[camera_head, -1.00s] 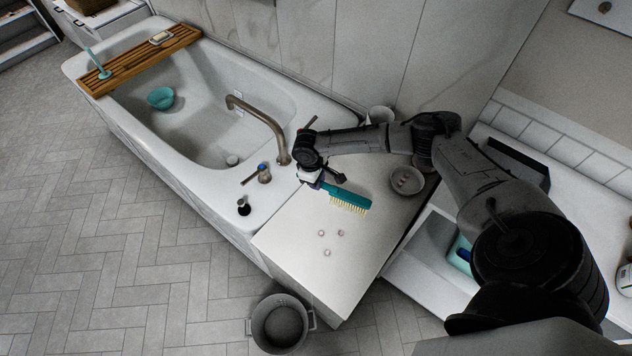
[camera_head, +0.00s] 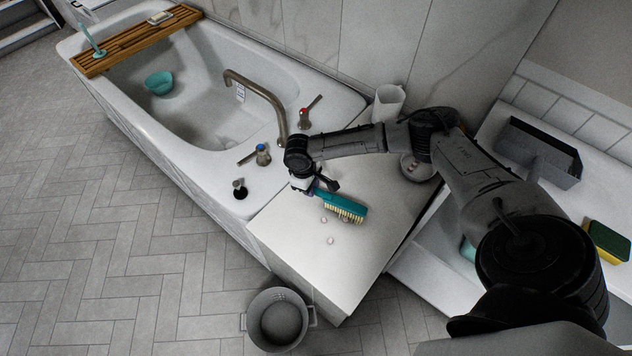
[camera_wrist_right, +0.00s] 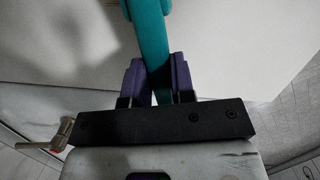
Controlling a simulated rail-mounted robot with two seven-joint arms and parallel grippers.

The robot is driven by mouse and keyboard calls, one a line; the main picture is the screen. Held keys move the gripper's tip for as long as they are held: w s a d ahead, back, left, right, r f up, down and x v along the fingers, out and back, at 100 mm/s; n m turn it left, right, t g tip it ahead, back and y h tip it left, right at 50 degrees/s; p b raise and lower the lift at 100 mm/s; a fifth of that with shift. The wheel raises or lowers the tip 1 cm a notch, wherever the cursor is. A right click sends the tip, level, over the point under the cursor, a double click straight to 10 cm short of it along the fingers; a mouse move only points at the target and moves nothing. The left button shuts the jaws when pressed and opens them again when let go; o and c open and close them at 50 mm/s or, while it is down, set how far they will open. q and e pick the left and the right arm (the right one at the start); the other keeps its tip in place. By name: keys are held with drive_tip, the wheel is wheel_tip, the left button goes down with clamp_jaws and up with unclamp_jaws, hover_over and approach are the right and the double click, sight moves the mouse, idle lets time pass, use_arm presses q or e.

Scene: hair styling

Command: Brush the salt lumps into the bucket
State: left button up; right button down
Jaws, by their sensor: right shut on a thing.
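My right gripper (camera_head: 308,187) is shut on the handle of a teal brush (camera_head: 345,203) with pale bristles. The brush is over the white counter beside the bathtub, bristles facing the front; I cannot tell if they touch the surface. In the right wrist view the two purple fingers (camera_wrist_right: 155,82) clasp the teal handle (camera_wrist_right: 150,38). Two small pale pink salt lumps, one nearer the brush (camera_head: 323,220) and one farther forward (camera_head: 330,241), lie on the counter. A third is probably hidden by the brush. The grey bucket (camera_head: 248,322) stands on the floor below the counter's front edge. My left gripper is out of view.
The bathtub (camera_head: 200,175) with faucet (camera_head: 262,95) and taps lies left of the counter (camera_head: 310,265). A white cup (camera_head: 389,100) and a bowl (camera_head: 412,172) stand at the counter's back, the bowl partly behind my arm. The counter's front part is clear.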

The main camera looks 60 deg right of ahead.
drive_tip(key=a, duration=0.3)
drive_tip(key=w+a+b, duration=0.1)
drive_tip(key=a, duration=0.1)
drive_tip(key=a+b, duration=0.1)
drive_tip(key=a, duration=0.2)
drive_tip(key=shift+w+a, duration=0.2)
drive_tip(key=shift+a, duration=0.1)
drive_tip(key=a+b, duration=0.2)
drive_tip(key=a, duration=0.1)
drive_tip(key=w+a+b, duration=0.1)
drive_tip(key=a+b, duration=0.1)
drive_tip(key=a, duration=0.2)
drive_tip(key=a+b, duration=0.2)
drive_tip(key=a, duration=0.2)
drive_tip(key=shift+w+a+f, duration=0.15)
drive_tip(key=shift+w, duration=0.05)
drive_tip(key=a+p, duration=0.4)
drive_tip(key=a, duration=0.2)
wheel_tip(320, 180, up, 8)
drive_tip(key=p, duration=0.9)
drive_tip(key=shift+w+d+p, duration=0.35)
drive_tip(key=shift+p, duration=0.05)
drive_tip(key=shift+f, duration=0.1)
idle(0.4)
